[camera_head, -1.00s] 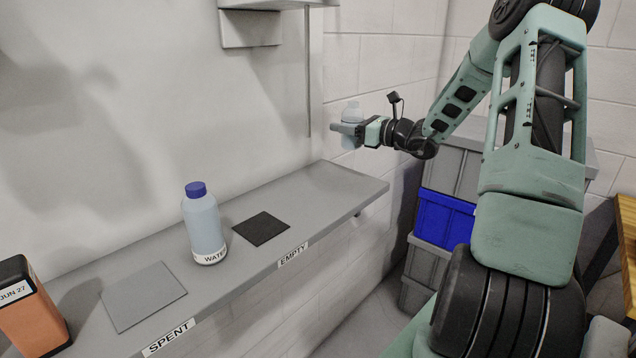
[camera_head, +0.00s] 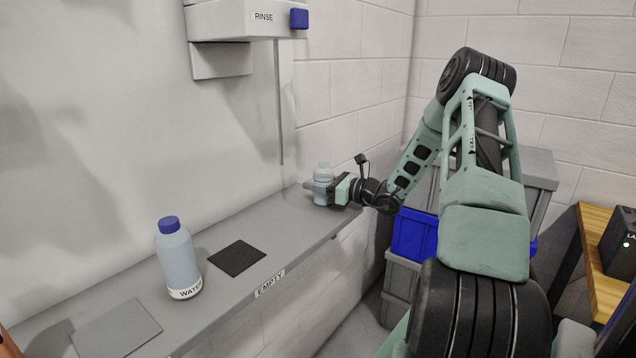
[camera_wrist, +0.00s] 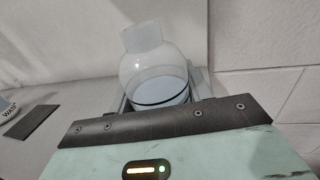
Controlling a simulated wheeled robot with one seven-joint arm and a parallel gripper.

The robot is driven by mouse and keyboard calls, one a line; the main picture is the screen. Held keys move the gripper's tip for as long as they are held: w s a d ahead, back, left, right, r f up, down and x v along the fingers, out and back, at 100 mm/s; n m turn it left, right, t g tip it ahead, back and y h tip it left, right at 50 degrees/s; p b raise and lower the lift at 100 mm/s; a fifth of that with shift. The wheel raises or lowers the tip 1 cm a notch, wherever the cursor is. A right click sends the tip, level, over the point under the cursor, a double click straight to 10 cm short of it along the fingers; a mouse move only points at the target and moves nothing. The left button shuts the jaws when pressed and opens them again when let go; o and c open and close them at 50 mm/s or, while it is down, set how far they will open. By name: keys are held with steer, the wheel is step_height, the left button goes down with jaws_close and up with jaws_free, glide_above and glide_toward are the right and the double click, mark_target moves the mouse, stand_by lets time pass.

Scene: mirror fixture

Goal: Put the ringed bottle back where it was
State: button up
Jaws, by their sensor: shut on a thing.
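The ringed bottle (camera_head: 323,170) is small, clear and pale, with a whitish cap. In the wrist view the bottle (camera_wrist: 152,65) shows a dark ring round its lower body and stands about upright. My gripper (camera_head: 322,188) is shut on it, over the far right end of the grey shelf (camera_head: 215,226). I cannot tell whether its base touches the shelf; the gripper hides it. A black square pad (camera_head: 236,257) lies bare on the shelf behind the EMPTY label (camera_head: 270,283). A grey square pad (camera_head: 117,330) lies bare further left.
A blue-capped WATER bottle (camera_head: 179,262) stands on the shelf between the two pads. A RINSE fixture (camera_head: 240,20) with a blue block hangs on the wall above. Grey and blue crates (camera_head: 414,235) stand right of the shelf. The shelf between black pad and gripper is clear.

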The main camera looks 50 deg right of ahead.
steer(key=shift+f, duration=0.1)
steer(key=o, duration=1.2)
steer(key=b+v, duration=0.3)
steer(key=v, duration=0.9)
